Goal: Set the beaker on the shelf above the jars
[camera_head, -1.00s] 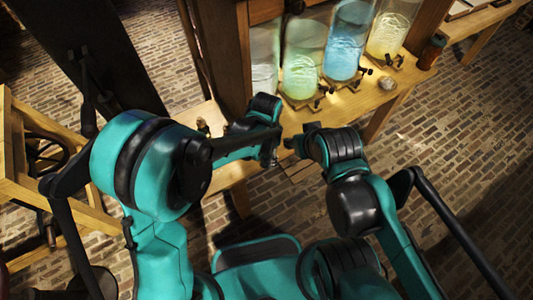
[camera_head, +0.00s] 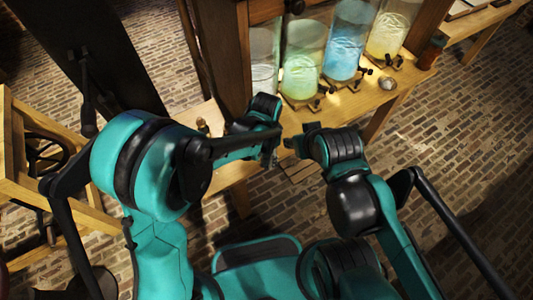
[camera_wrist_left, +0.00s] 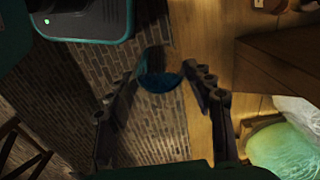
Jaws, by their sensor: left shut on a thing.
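My left gripper (camera_head: 270,157) is beside the front edge of the jar bench in the head view. In the left wrist view its two fingers (camera_wrist_left: 162,76) close on a small clear beaker (camera_wrist_left: 160,83) with dark blue liquid in it. My arm hides the beaker in the head view. Glass jars stand in a row on the bench: a pale one (camera_head: 264,58), a green one (camera_head: 303,65), a blue one (camera_head: 347,45) and a yellow one (camera_head: 390,30). The shelf above them is not clearly visible. My right gripper (camera_head: 292,144) is close to the left one; its jaw opening is unclear.
The wooden bench (camera_head: 372,98) carries small taps, a round pale object (camera_head: 387,83) and a dark reddish jar (camera_head: 431,54). A wooden upright (camera_head: 230,55) stands left of the jars. A wooden frame (camera_head: 45,175) is at far left. Brick floor is open at right.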

